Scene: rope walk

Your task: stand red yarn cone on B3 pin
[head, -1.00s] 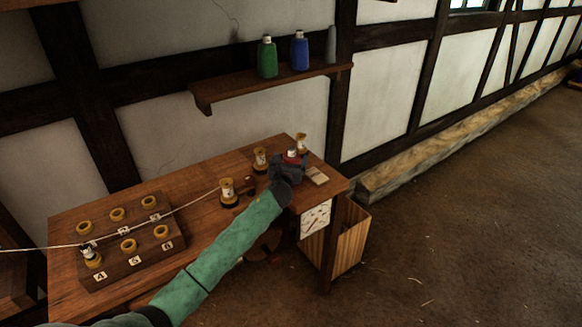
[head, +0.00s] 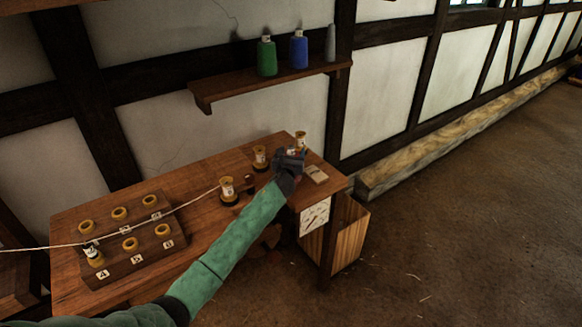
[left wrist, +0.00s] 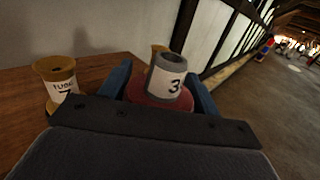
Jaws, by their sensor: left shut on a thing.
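My left gripper (head: 291,155) is over the right end of the wooden bench, shut on the red yarn cone (left wrist: 160,96). In the left wrist view the cone stands between the two blue-grey fingers, its grey top and white label with a "3" facing the camera. In the head view the gripper hides most of the cone, and I cannot tell whether its base touches the bench. No pin marked B3 can be made out. My right gripper is out of view.
Yellow flanged tubes (head: 228,190) stand along the bench, one close left of the gripper in the wrist view (left wrist: 58,85). A pale card (head: 316,174) lies right of the gripper. A board with several yellow rings (head: 130,244) is at left. A white cord crosses above it. A shelf (head: 270,86) holds cones.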

